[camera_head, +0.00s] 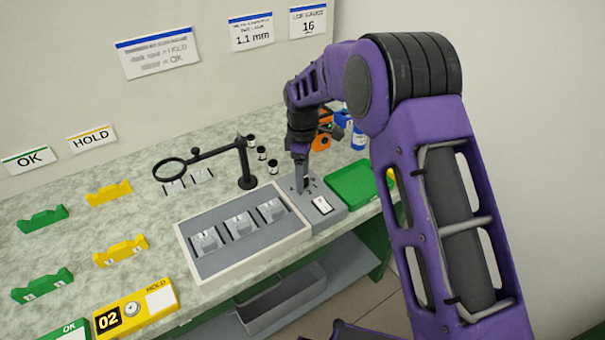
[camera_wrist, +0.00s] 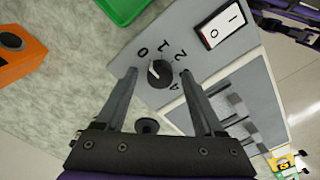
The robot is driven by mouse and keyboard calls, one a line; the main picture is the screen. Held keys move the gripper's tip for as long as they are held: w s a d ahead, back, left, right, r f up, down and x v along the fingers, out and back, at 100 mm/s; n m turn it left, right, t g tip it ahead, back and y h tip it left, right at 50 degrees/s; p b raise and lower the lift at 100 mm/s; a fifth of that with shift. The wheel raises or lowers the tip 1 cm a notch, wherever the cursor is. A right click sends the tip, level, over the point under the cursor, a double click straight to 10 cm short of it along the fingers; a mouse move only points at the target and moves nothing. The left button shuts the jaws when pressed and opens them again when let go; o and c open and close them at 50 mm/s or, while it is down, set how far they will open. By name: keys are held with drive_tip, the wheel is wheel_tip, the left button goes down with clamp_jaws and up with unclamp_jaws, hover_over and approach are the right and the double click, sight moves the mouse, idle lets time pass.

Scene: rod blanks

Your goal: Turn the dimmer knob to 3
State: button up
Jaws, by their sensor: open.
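The black dimmer knob (camera_wrist: 162,78) sits on a grey control box (camera_head: 335,214) at the bench's right end. In the wrist view its white pointer aims up-left, roughly toward the 0 mark. The marks 0, 1, 2 and 4 show around it; the 3 is not readable, probably behind the right finger. My gripper (camera_wrist: 159,73) is open, with one finger on each side of the knob in the picture and visible gaps between. In the head view my gripper (camera_head: 302,178) points down over the box and hides the knob.
A white rocker switch (camera_wrist: 221,25) is on the same box. A grey tray (camera_head: 250,262) with several blocks adjoins it. A green tray (camera_head: 352,187) and orange object (camera_wrist: 20,54) are close by. A black stand with a ring (camera_head: 246,165) stands behind.

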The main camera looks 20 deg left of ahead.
clamp_jaws()
idle(0.3)
drive_tip(key=shift+m, duration=0.3)
drive_tip(key=m, duration=1.2)
drive_tip(key=shift+m+p, duration=0.35)
drive_tip(key=shift+m, duration=0.05)
drive_tip(key=m, duration=0.7)
drive_tip(key=shift+p, duration=0.35)
drive_tip(key=m, duration=0.6)
drive_tip(key=shift+p, duration=0.4)
drive_tip(key=shift+m, duration=0.3)
